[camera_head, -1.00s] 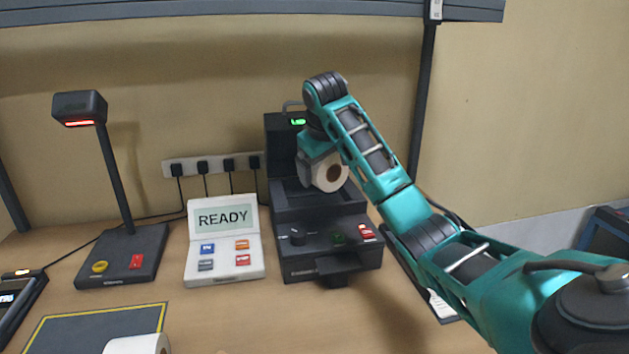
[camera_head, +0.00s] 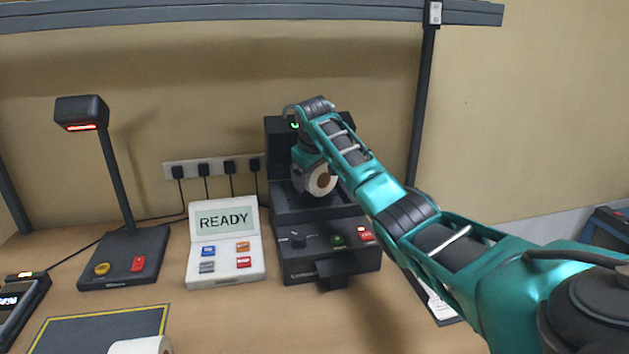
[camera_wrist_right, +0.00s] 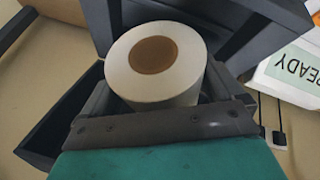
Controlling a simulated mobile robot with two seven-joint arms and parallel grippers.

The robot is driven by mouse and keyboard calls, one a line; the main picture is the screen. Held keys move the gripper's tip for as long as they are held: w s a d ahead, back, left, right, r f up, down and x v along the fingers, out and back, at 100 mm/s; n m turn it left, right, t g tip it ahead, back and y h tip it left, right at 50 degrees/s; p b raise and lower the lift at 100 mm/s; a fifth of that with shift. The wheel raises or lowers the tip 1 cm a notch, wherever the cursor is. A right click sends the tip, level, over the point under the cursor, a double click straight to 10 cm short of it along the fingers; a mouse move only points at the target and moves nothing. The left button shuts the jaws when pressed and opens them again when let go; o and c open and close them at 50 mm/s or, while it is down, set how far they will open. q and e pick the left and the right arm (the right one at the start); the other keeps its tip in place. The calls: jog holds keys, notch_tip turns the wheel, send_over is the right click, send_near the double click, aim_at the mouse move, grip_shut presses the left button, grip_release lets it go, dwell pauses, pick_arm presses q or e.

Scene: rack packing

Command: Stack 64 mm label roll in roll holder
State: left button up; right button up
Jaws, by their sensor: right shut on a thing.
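The label roll (camera_head: 322,181) is white with a brown core. It also shows large in the right wrist view (camera_wrist_right: 155,62). My right gripper (camera_head: 305,178) is shut on it and holds it at the black printer-like device (camera_head: 326,242), over its open upper bay. The bay looks like the roll holder, but its inside is mostly hidden by the roll and my arm. I cannot tell whether the roll touches the holder. In the wrist view, dark walls of the device (camera_wrist_right: 258,30) surround the roll. My left gripper is not in view.
A white panel reading READY (camera_head: 225,245) stands left of the device. A scanner lamp on a stand (camera_head: 122,258) is farther left. Another white roll (camera_head: 142,346) lies at the front edge of a yellow-bordered mat (camera_head: 90,330). A power strip (camera_head: 212,167) runs behind.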

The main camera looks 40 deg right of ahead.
jog(key=shift+f, duration=0.85)
jog(key=shift+w+d+f, duration=0.15)
jog(key=shift+w+f, duration=0.1)
jog(key=shift+f, duration=0.05)
jog(key=shift+f, duration=0.35)
jog(key=o, duration=0.9)
jog(key=shift+s+f, duration=0.1)
jog(key=shift+o, duration=0.2)
